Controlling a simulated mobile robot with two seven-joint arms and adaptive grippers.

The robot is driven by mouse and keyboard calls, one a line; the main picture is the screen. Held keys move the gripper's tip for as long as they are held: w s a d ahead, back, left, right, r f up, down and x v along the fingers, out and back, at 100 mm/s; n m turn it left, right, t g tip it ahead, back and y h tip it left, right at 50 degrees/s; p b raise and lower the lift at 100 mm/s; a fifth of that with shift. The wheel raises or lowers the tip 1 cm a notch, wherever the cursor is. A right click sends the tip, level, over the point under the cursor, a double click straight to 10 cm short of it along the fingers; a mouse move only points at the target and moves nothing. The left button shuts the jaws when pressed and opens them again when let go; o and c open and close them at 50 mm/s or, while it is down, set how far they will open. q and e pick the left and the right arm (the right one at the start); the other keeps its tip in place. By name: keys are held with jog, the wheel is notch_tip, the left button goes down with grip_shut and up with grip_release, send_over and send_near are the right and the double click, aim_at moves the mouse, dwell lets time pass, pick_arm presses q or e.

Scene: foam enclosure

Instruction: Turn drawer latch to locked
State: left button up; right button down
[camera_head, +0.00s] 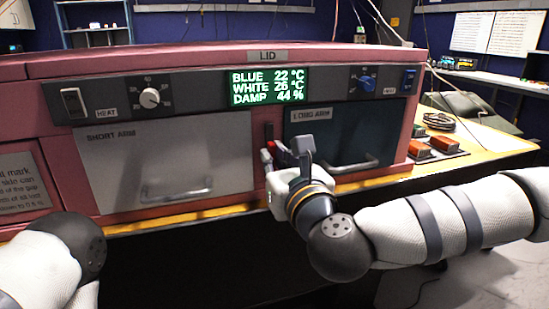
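The pink enclosure has a light grey drawer front marked SHORT ARM (170,150) and a dark teal one marked LONG ARM (350,130). On the strip between them is the drawer latch (269,131), dark with a bit of red, partly hidden by my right gripper. My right gripper (285,152) is right at the latch, its fingers pointing toward the panel. Whether it touches the latch, and how far its fingers are apart, I cannot tell. The latch's position is also unclear. My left arm shows at lower left, but its gripper is not visible.
Above the drawers are a HEAT switch (73,103), a knob (149,98), a green display (267,87) and a blue knob (367,83). Each drawer has a bar handle. Red-topped boxes (446,144) and a coiled cable (438,121) lie on the yellow bench at right.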

pick_arm(q)
jog(key=shift+w+r, duration=0.15)
pick_arm(e)
jog(key=shift+r, duration=0.1)
jog(key=n+p, duration=0.1)
jog(key=n, duration=0.2)
jog(key=shift+r, duration=0.2)
pick_arm(q)
jog(key=shift+w+r+t+p, duration=0.45)
jog(key=shift+w+r+t, duration=0.15)
jog(key=shift+w+r, duration=0.5)
pick_arm(e)
jog(key=n, duration=1)
jog(key=f+n, duration=0.1)
jog(key=n, duration=0.3)
jog(key=shift+a+n, duration=0.25)
jog(key=shift+n, duration=0.15)
jog(key=c, duration=1.7)
grip_release()
pick_arm(q)
jog(key=shift+w, duration=0.1)
pick_arm(e)
jog(key=shift+f, duration=0.1)
